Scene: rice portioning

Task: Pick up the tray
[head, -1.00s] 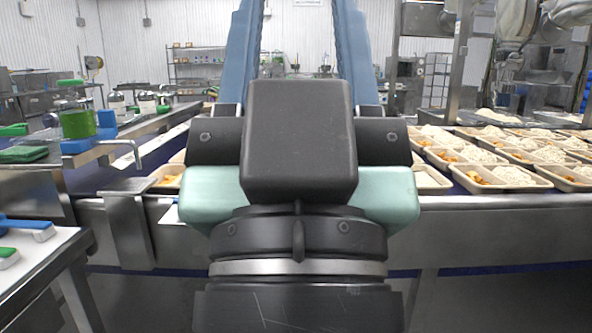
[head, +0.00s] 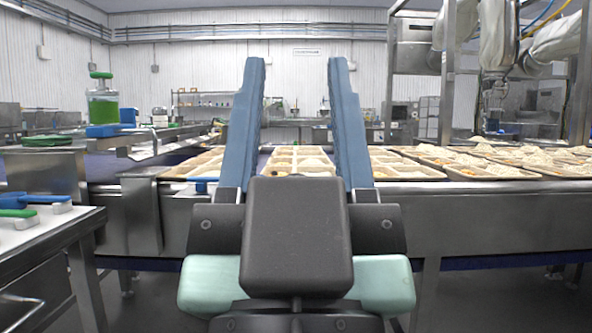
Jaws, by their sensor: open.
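My gripper (head: 297,75) is in the middle of the head view, with its two long blue fingers wide apart and nothing held between them. Several beige compartment trays show in the gap between the fingers, the nearest of them a tray (head: 268,171) partly hidden behind my gripper's dark body. These trays lie on the conveyor, beyond the gripper's body. I cannot tell how far the fingertips are from them. More trays with white rice stand to the right, such as a front tray (head: 487,177) near the conveyor's edge.
The conveyor's metal front edge (head: 480,190) runs across the view. At the left are a side table (head: 45,228) with blue- and green-handled tools and a green container (head: 103,108). A white-covered robot arm (head: 497,40) hangs at the upper right.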

